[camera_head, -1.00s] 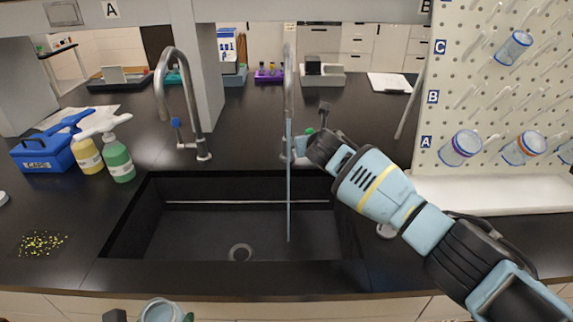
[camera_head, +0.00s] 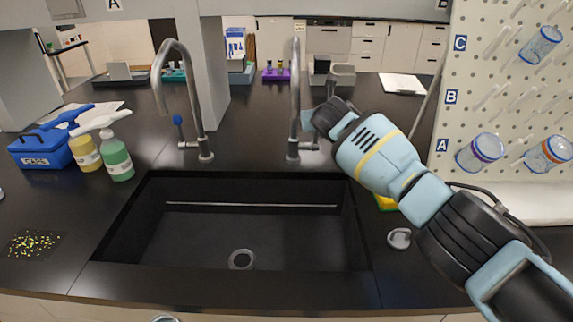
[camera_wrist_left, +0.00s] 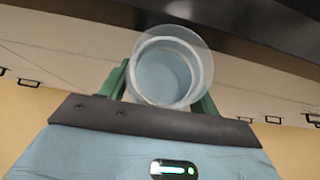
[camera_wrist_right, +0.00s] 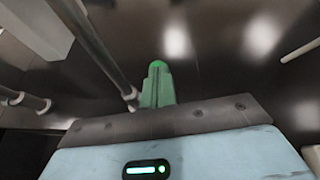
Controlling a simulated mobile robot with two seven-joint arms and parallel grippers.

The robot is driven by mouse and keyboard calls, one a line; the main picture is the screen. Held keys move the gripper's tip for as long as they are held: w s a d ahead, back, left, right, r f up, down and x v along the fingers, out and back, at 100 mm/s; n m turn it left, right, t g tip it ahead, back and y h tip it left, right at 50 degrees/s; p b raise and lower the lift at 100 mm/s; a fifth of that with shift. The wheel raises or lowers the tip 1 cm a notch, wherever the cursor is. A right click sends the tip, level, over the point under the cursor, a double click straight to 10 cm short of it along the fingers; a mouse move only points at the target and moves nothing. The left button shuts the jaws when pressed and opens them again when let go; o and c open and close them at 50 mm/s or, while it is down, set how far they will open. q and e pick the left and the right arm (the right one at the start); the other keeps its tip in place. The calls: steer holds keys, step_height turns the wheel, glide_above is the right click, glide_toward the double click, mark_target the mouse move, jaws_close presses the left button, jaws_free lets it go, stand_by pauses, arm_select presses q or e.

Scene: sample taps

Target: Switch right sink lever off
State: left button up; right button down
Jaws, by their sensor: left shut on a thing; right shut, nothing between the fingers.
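The right sink tap (camera_head: 296,95) stands behind the black sink (camera_head: 100,258), and no water runs from its spout. My left gripper (camera_wrist_left: 160,85) is shut on a clear round vessel (camera_wrist_left: 172,68), low in front of the counter.
Green (camera_head: 116,160) and yellow (camera_head: 85,153) bottles and a blue caps box (camera_head: 42,150) stand left. A pegboard (camera_head: 500,90) with vessels is at right. A sponge (camera_head: 386,203) lies under my right arm.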

arm_select(q)
steer(key=shift+s+f, duration=0.2)
steer(key=shift+f, duration=0.3)
steer(key=shift+f+b, duration=0.1)
steer(key=shift+b, duration=0.2)
steer(key=shift+w+f, duration=0.25)
steer(key=shift+w, duration=0.15)
steer(key=shift+s, duration=0.1)
arm_select(e)
steer(key=shift+w+r, duration=0.3)
steer(key=shift+w, duration=0.35)
steer(key=shift+f, duration=0.1)
